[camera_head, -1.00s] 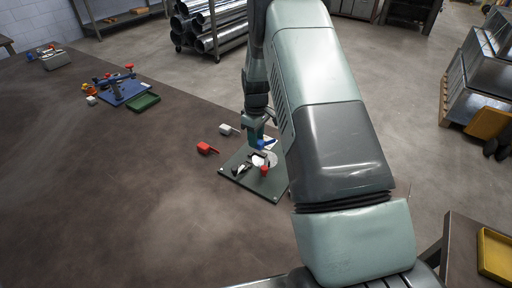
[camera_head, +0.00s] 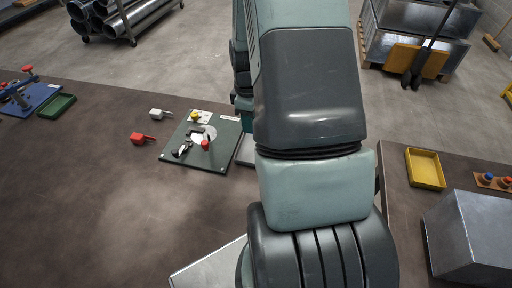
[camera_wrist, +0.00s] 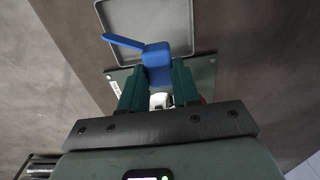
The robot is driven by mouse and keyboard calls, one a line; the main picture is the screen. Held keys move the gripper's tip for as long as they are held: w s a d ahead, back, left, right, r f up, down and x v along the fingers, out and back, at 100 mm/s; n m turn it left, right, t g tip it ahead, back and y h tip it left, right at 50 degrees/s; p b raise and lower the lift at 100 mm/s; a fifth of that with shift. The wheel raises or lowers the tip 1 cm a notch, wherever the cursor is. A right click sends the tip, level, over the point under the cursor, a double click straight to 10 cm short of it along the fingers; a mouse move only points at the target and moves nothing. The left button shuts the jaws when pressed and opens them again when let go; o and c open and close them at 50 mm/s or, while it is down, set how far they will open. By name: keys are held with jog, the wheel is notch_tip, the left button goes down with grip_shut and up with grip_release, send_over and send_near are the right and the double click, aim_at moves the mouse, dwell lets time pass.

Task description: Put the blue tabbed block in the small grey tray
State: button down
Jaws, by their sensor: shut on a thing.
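The blue tabbed block (camera_wrist: 157,62) is held between the two fingers of my gripper (camera_wrist: 158,84) in the wrist view, its long tab pointing to the upper left. The small grey tray (camera_wrist: 150,20) lies just beyond the block in that view, with its raised rim showing and its inside empty where visible. I cannot tell the block's height above it. In the head view only a sliver of the tray (camera_head: 246,152) shows beside the green board. My arm hides the block and most of my gripper there.
The green board (camera_head: 213,158) carries a black clamp (camera_head: 183,149), a red knob (camera_head: 205,145) and a yellow knob (camera_head: 194,116). A red block (camera_head: 140,139) and a white block (camera_head: 158,113) lie left of it. The near left tabletop is clear.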

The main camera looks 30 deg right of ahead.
jog(key=f, duration=0.9)
jog(key=shift+s+d+f, duration=0.1)
jog(key=shift+s+f, duration=0.15)
jog(key=shift+f, duration=0.15)
jog(key=shift+f, duration=0.15)
jog(key=c, duration=0.8)
grip_release()
notch_tip(320, 180, up, 12)
jog(key=shift+r, duration=0.2)
jog(key=shift+r, duration=0.1)
